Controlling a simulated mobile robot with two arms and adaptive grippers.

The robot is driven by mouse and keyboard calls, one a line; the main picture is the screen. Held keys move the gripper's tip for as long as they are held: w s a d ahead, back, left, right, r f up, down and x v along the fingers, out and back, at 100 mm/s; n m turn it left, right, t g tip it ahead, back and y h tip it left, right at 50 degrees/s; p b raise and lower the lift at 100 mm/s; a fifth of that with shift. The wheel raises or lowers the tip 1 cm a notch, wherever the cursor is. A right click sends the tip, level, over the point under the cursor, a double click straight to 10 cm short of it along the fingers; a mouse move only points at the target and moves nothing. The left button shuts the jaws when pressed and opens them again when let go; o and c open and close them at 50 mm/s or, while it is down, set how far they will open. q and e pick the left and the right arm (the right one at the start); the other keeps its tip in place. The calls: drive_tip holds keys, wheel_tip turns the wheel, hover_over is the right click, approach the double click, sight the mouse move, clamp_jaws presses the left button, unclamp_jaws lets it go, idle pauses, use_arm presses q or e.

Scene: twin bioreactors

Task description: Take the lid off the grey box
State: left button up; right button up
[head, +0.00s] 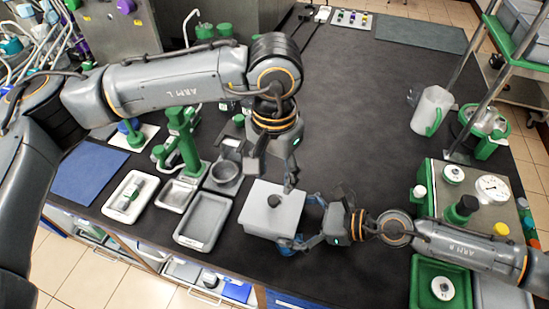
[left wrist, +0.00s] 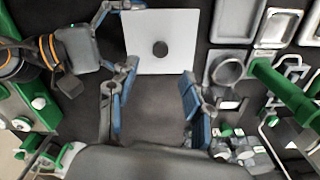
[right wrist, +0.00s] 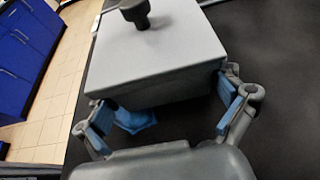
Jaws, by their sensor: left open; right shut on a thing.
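The grey box (head: 262,228) stands on the dark bench near its front edge. Its pale lid (head: 262,195) lies on top, with a black knob (head: 273,200) in the middle. My left gripper (head: 271,176) is open and empty, pointing down above the far side of the lid. In the left wrist view the knob (left wrist: 160,49) lies beyond the gap between its fingertips (left wrist: 159,73). My right gripper (head: 308,220) is shut on the box from the right. In the right wrist view its fingers (right wrist: 165,103) sit at either side of the box wall (right wrist: 165,88), below the lid.
Left of the box are a grey tray (head: 203,221), a white tray (head: 131,196), a round bowl (head: 225,173) and a green stand (head: 183,140). The bench middle is clear.

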sight(275, 198)
use_arm(q)
wheel_tip(275, 198, down, 8)
drive_tip(key=shift+r, duration=0.1)
use_arm(e)
drive_tip(key=shift+f, duration=0.1)
use_arm(q)
clamp_jaws()
idle(0.4)
drive_tip(key=shift+r, duration=0.2)
drive_tip(key=shift+r, duration=0.95)
